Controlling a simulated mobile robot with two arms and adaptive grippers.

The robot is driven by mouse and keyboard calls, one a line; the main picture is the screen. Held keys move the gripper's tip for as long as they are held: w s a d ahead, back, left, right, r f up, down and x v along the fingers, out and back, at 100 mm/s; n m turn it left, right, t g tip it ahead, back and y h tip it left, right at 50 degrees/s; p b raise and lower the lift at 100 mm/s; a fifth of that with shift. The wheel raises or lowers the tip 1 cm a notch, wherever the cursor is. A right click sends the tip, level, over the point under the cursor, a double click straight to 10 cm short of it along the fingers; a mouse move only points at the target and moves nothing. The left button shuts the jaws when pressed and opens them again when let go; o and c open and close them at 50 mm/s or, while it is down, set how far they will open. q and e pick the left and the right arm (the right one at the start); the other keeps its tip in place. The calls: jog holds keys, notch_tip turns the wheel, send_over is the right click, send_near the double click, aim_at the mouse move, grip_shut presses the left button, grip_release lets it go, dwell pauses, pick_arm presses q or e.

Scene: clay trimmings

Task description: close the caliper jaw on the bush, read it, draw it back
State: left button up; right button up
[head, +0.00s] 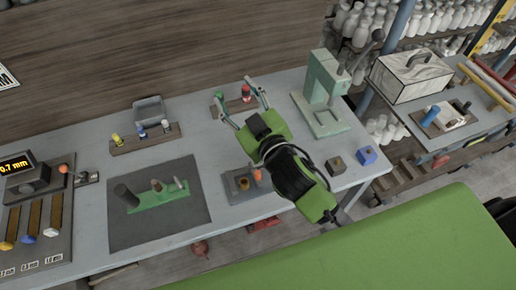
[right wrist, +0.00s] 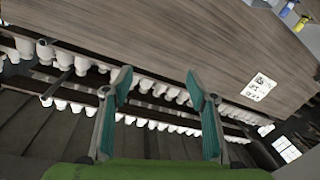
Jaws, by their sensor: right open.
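A green fixture (head: 150,201) sits on a dark mat (head: 188,222) left of centre in the head view. It carries a dark cylinder, a tan post and a pale grey piece. I cannot tell for sure which of these is the bush or the caliper jaw. A display (head: 16,163) reading what looks like 0.7 mm stands at the far left. My right gripper (head: 238,103) is open and empty over the back middle of the bench, well right of the fixture. Its spread fingers also show in the right wrist view (right wrist: 160,95). My left gripper is out of view.
A rack with yellow, blue and white pegs (head: 146,139) and a grey tray (head: 149,110) stand behind the mat. A green press (head: 321,95) and two small blocks (head: 367,155) stand at right.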

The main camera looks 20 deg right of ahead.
jog(key=s+a+r+n+y, duration=0.4)
jog(key=a+r+n+y, duration=0.75)
jog(key=a+r, duration=0.25)
jog(key=s+a+r+n+g+y, duration=0.2)
jog(key=s+a+n+g+y, duration=0.45)
jog(key=n+g, duration=0.25)
jog(key=s+a+f+n+g, duration=0.3)
jog(key=n+g, duration=0.2)
jog(key=n+g+h, duration=0.3)
jog(key=n+h, duration=0.2)
jog(key=h, duration=1.6)
send_over(258, 172)
notch_tip(258, 172, down, 24)
jog(key=f, duration=0.1)
jog(key=shift+f, duration=0.6)
notch_tip(258, 172, down, 9)
jog(key=b, duration=0.7)
jog(key=shift+r, duration=0.15)
